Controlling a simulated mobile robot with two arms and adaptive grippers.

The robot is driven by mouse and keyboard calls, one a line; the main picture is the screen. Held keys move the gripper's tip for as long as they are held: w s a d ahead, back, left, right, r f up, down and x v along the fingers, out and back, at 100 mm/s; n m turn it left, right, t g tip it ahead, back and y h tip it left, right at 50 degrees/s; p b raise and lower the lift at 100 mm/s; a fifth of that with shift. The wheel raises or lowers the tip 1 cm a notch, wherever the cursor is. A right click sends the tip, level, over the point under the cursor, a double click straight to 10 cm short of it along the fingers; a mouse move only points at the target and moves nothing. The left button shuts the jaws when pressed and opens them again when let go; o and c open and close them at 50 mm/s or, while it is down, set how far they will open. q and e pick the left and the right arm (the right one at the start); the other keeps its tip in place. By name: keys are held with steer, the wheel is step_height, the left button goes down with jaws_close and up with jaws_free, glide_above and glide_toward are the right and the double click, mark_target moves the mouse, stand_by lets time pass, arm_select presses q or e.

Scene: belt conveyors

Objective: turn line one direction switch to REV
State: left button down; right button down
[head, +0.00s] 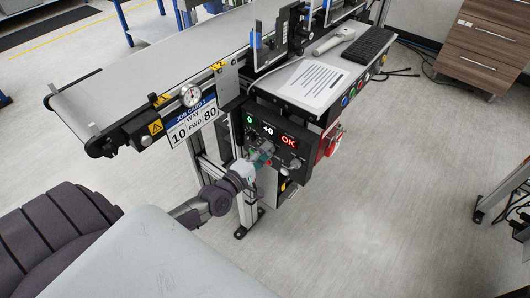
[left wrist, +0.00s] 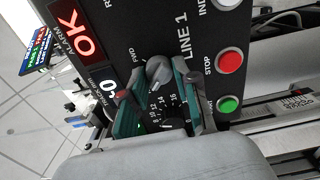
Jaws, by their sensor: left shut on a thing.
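The line one control panel (head: 275,142) hangs under the belt conveyor, with lit readouts, one reading OK in red. In the left wrist view the panel is turned sideways, with LINE 1 lettering and an FWD label. The grey direction switch knob (left wrist: 158,72) is beside the FWD label; its exact pointing is hard to tell and the REV label is hidden. My left gripper (head: 262,157) is at the panel face, its teal fingers (left wrist: 154,92) on either side of the knob and shut on it. My right gripper is out of view.
A red STOP button (left wrist: 229,62) and a green button (left wrist: 228,104) are close beside the fingers. A numbered dial (left wrist: 168,124) lies below the knob between them. A job card (head: 193,123) hangs left of the panel. Open floor (head: 385,190) lies to the right.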

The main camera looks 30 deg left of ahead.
arm_select(q)
steer(key=c, duration=0.9)
jaws_free()
steer(key=shift+o, duration=0.2)
steer(key=s+a, duration=0.1)
steer(key=s, duration=1.1)
